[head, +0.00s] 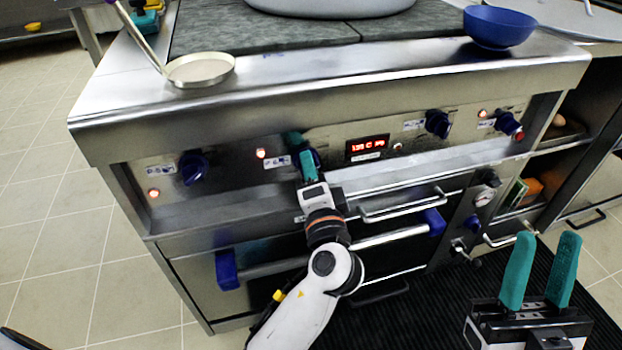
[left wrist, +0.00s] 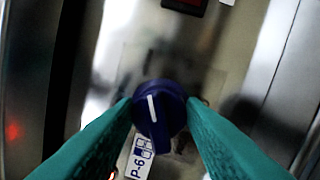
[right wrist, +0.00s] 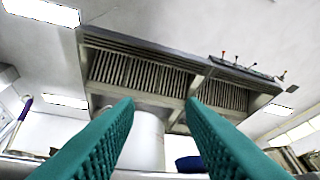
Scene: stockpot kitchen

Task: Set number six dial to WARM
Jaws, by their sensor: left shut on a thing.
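The number six dial is a dark blue knob (left wrist: 158,110) with a white pointer line. It sits on the steel front panel beside a label (left wrist: 138,160) that reads P-6. In the head view the knob (head: 313,158) is partly hidden by my left gripper (head: 303,160). In the left wrist view my left gripper (left wrist: 160,118) has its teal fingers on either side of the knob, shut on it. The pointer line runs nearly along the fingers' direction. WARM lettering cannot be read. My right gripper (head: 540,275) is open and empty at the lower right, away from the panel.
Other blue knobs (head: 194,168) (head: 438,123) are on the same panel, with a red display (head: 368,147) between. Oven handles (head: 405,208) jut out below. A black mat (head: 440,300) covers the floor.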

